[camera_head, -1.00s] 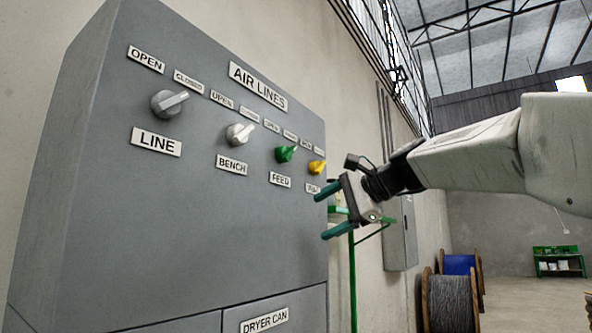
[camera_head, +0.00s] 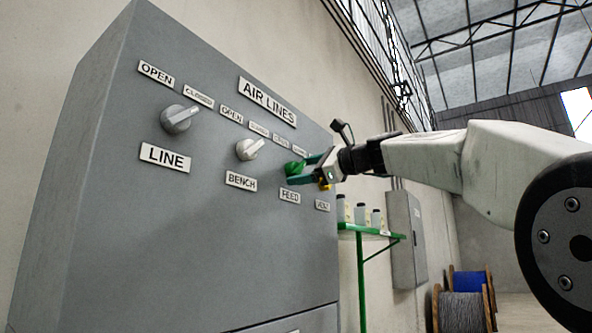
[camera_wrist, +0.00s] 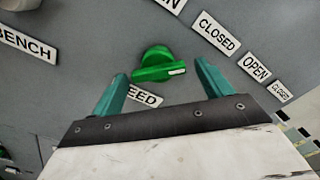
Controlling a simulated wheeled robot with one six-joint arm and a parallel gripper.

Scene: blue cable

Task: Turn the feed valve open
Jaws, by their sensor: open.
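The green feed valve (camera_head: 294,168) is a round knob with a raised handle on the grey cabinet face, above the FEED label (camera_head: 289,195). In the wrist view the green knob (camera_wrist: 155,64) lies just ahead of the fingertips and between their lines. Its handle, with a pale tip, points right, toward the CLOSED label (camera_wrist: 215,32). My gripper (camera_head: 306,171) is open, its teal fingers close to the knob. In the wrist view its fingers (camera_wrist: 160,72) stand apart; I cannot tell whether they touch the knob.
The grey LINE knob (camera_head: 178,119) and white BENCH knob (camera_head: 249,148) sit left of the feed valve. The yellow knob (camera_head: 325,186) is mostly hidden behind my gripper. A green shelf (camera_head: 372,232) with bottles stands right of the cabinet. Cable reels (camera_head: 462,311) are on the floor.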

